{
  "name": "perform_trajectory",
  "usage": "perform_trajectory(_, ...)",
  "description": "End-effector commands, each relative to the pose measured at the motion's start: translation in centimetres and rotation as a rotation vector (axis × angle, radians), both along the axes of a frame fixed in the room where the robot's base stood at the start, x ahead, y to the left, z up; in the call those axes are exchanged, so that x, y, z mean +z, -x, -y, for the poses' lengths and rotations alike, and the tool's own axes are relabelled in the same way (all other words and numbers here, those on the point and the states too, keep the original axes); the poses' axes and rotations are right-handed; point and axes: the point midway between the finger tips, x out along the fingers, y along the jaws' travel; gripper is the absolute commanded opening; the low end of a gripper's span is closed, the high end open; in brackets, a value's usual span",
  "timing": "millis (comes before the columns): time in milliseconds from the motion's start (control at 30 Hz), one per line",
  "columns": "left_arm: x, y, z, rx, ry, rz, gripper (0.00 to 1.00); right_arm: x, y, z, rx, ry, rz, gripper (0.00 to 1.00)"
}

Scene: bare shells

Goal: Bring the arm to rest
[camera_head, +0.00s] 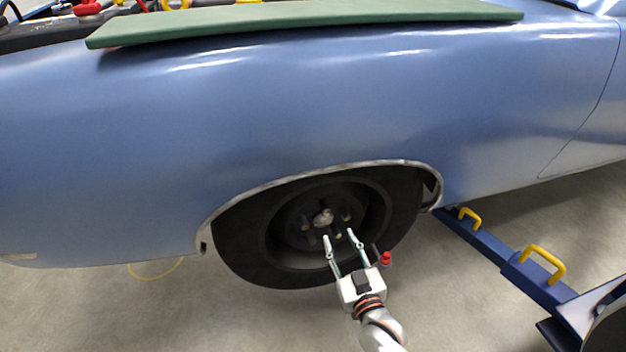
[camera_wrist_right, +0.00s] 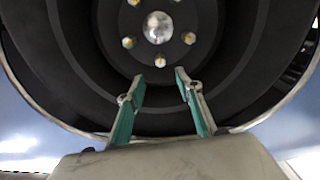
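My right gripper (camera_head: 342,238) is in front of the car's wheel (camera_head: 240,250), its fingers pointing at the hub. It is open and its fingers stand apart with nothing between them. In the right wrist view the gripper (camera_wrist_right: 160,82) shows two green-lined fingers just below the silver hub cap (camera_wrist_right: 158,27) and several lug nuts (camera_wrist_right: 160,61). I cannot tell whether the fingertips touch the wheel. My left gripper is not in view.
The blue car body (camera_head: 300,110) rises close behind the wheel. A green mat (camera_head: 300,18) lies on the fender. A blue lift arm with yellow handles (camera_head: 500,252) stands on the floor to the right. A small red thing (camera_head: 386,258) shows beside my right gripper. The grey floor at lower left is mostly clear.

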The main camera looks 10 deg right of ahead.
Motion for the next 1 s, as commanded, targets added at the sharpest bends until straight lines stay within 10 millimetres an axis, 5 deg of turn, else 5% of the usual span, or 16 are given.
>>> perform_trajectory(133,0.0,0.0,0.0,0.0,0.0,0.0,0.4,-0.5,0.5,0.1,0.004,0.004,-0.016,0.35)
perform_trajectory(233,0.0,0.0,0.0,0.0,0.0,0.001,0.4,-2.8,2.6,0.5,0.024,0.02,-0.09,0.35)
perform_trajectory(500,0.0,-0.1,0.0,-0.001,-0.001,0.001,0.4,-11.8,14.3,1.5,0.121,0.07,-0.448,0.35)
perform_trajectory(633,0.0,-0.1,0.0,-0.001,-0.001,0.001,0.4,-14.1,18.7,1.7,0.152,0.083,-0.57,0.35)
perform_trajectory(767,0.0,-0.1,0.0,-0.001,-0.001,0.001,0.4,-15.0,20.8,1.7,0.166,0.088,-0.624,0.35)
perform_trajectory(967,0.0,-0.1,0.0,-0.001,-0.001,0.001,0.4,-15.1,21.0,1.7,0.167,0.088,-0.632,0.35)
perform_trajectory(1000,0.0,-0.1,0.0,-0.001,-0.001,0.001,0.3,-15.1,21.0,1.7,0.166,0.088,-0.631,0.28)
